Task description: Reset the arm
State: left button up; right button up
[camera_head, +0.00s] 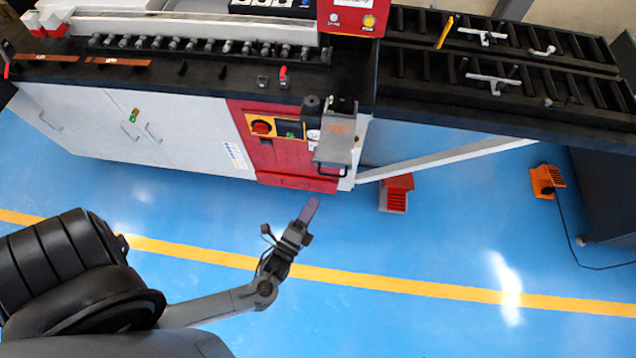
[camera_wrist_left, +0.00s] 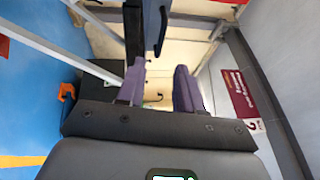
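My left arm reaches in from the lower left of the head view, over the blue floor. My left gripper (camera_head: 311,208) is in front of the red section of the busbar bender (camera_head: 285,165), apart from it. In the left wrist view its two purple fingers stand apart with nothing held between them (camera_wrist_left: 158,75), so it is open. My right gripper is not seen in either view.
The bender's black worktop (camera_head: 215,75) carries a row of metal tools, and copper-coloured strips (camera_head: 118,61) lie at its left. A black roller rack (camera_head: 480,95) extends right. A red foot pedal (camera_head: 396,192) and an orange pedal (camera_head: 546,180) stand on the floor. Floor around the gripper is clear.

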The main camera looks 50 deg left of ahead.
pick_arm(q)
jog(key=shift+s+d, duration=0.1)
jog(key=shift+s, duration=0.4)
